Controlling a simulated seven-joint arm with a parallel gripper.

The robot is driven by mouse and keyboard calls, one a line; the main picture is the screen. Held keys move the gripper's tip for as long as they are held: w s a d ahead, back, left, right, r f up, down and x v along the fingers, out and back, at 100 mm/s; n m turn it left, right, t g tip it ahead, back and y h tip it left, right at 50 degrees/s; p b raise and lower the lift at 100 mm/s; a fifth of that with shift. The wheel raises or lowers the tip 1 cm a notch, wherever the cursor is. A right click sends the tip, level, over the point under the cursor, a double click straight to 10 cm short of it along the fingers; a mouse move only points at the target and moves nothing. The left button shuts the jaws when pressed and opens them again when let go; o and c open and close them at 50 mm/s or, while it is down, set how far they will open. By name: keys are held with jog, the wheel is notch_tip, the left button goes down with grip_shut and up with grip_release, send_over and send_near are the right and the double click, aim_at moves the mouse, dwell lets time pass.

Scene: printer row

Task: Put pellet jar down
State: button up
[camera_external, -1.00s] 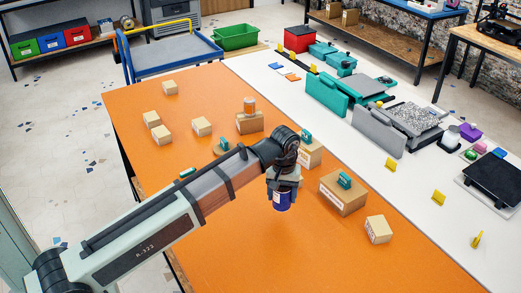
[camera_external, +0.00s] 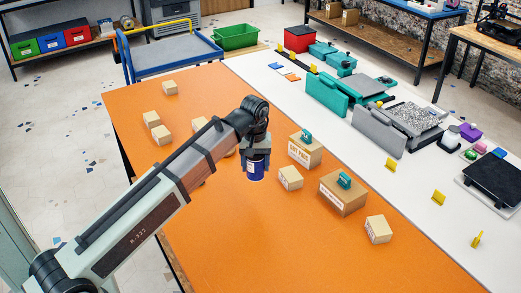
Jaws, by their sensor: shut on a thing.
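The pellet jar, a dark blue cylinder with a pale band (camera_external: 256,170), hangs upright below my gripper (camera_external: 257,155). My gripper points down and is shut on the jar's upper part, which the fingers hide. The jar appears to be held above the orange table top (camera_external: 225,245), but the exact height of its base cannot be told from this view. A small cardboard box (camera_external: 290,178) lies just to the right of the jar, with a gap between them.
Larger cardboard boxes with teal items on top stand to the right, one behind (camera_external: 305,150) and one nearer (camera_external: 343,192). Another small box (camera_external: 378,229) lies at the front right. Small boxes (camera_external: 161,134) sit at the back left. The orange table's front middle is clear.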

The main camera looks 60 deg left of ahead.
jog(key=shift+n, duration=0.8)
jog(key=s+a, duration=0.2)
jog(key=a, duration=0.1)
jog(key=s+a, duration=0.1)
jog(key=a, duration=0.3)
jog(key=s+a, duration=0.2)
jog(key=a, duration=0.1)
jog(key=shift+s+a+r, duration=0.1)
jog(key=shift+s+a, duration=0.1)
jog(key=shift+s, duration=0.1)
jog(key=shift+d+m, duration=0.1)
jog(key=shift+m, duration=0.3)
jog(key=shift+f, duration=5.05)
jog(key=shift+f, duration=0.1)
jog(key=o, duration=1.2)
notch_tip(320, 180, up, 12)
